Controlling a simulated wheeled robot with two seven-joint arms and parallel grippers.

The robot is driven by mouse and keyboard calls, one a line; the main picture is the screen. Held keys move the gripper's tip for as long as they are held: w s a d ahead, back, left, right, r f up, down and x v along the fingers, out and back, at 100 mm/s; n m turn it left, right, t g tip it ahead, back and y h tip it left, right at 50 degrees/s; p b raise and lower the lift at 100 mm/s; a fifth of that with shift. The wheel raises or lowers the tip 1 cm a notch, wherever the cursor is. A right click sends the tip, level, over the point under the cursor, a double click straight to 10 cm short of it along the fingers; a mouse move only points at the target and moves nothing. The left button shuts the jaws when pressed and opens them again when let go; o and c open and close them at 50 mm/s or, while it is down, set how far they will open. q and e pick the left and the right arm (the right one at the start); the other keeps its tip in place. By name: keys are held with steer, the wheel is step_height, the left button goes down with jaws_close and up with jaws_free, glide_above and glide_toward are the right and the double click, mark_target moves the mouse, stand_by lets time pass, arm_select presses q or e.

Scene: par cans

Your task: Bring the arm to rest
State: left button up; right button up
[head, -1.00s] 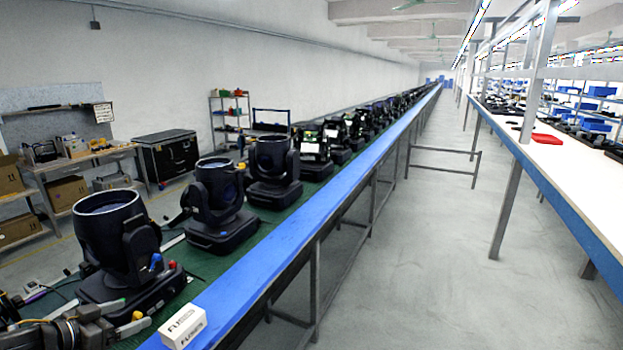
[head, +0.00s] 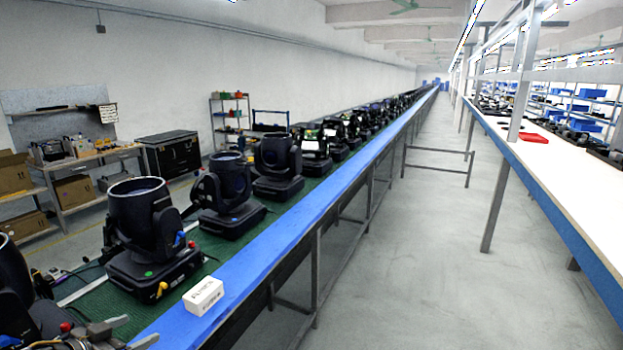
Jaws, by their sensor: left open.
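My left gripper (head: 136,332) shows at the bottom left of the head view, low over the green belt. Its two fingers are apart, with nothing seen between them. The nearest whole par can (head: 142,230) stands on the belt beyond the gripper, its round head facing up. Another par can (head: 14,285) is cut off by the left edge, beside my left arm. A small white box (head: 203,296) lies on the blue rail, to the right of the gripper and apart from it. My right gripper is out of view.
The green belt (head: 100,302) carries a long row of par cans into the distance. The blue rail (head: 270,258) runs along it. A clear grey aisle (head: 420,260) lies to the right, then a long white workbench (head: 570,180). A black case (head: 170,154) stands behind the belt.

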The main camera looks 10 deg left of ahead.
arm_select(q)
steer(key=s+d+f+n+g+y, duration=0.1)
steer(key=s+d+f+g+y, duration=0.1)
steer(key=s+d+f, duration=0.3)
steer(key=s+d+f+g+y, duration=0.1)
steer(key=s+d+f+y, duration=0.1)
steer(key=s+d+f, duration=0.45)
steer(key=s+d+f+g+h, duration=0.1)
steer(key=s+d+f+g, duration=0.2)
steer(key=s+d, duration=0.3)
steer(key=s+d+f+g+h, duration=0.1)
steer(key=s+d+f+g, duration=0.25)
steer(key=s+d, duration=0.3)
step_height(320, 180, down, 32)
steer(key=s+a+g+b, duration=0.1)
steer(key=b, duration=0.5)
steer(key=s+a+f+g+b, duration=0.1)
steer(key=s+a+f+b, duration=0.2)
steer(key=s+f, duration=1.3)
step_height(320, 180, down, 5)
steer(key=shift+s+r+y+b, duration=0.2)
steer(key=shift+s+y+b, duration=0.15)
steer(key=shift+b, duration=0.7)
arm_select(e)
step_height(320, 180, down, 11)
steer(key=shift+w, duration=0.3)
